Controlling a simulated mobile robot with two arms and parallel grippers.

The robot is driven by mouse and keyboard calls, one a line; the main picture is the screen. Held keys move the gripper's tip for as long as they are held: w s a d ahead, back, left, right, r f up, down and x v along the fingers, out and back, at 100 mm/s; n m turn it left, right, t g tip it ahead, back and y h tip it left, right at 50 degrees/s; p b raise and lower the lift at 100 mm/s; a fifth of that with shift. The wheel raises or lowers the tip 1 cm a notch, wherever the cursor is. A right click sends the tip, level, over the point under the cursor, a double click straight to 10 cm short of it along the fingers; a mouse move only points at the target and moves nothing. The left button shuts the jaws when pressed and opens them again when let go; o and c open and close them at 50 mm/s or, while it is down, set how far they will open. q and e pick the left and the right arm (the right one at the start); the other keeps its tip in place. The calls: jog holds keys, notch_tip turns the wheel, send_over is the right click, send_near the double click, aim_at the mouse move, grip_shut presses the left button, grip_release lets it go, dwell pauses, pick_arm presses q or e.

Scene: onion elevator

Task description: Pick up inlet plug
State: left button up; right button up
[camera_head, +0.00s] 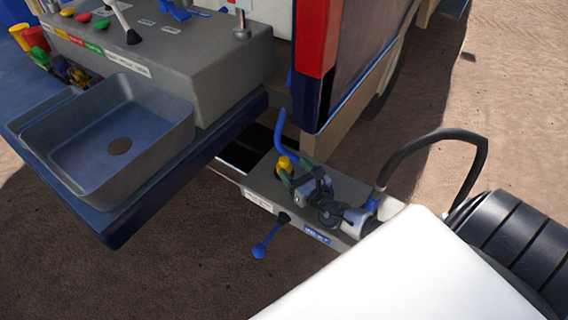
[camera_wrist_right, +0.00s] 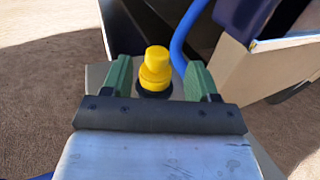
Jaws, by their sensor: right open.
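The inlet plug, a yellow knobbed cap, stands upright on the grey inlet panel; it shows in the head view (camera_head: 284,164) and the right wrist view (camera_wrist_right: 155,66). It sits in a dark round collar (camera_wrist_right: 154,90). My right gripper has green fingers and is open, with one finger on either side of the plug (camera_head: 294,172). In the right wrist view the fingers (camera_wrist_right: 160,76) stand apart, with visible gaps to the plug. The plug's lower part is partly hidden by my gripper. My left gripper is not in view.
A blue hose (camera_head: 280,128) rises close behind the plug. A lever with a blue knob (camera_head: 259,251) sticks out of the front of the panel (camera_head: 268,192). A grey tray (camera_head: 185,128) on a blue ledge is at left. A red and blue post (camera_head: 316,60) stands behind.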

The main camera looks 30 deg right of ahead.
aim_at(287, 162)
jog(key=w, duration=0.5)
jog(key=shift+a, duration=0.15)
jog(key=c, duration=1)
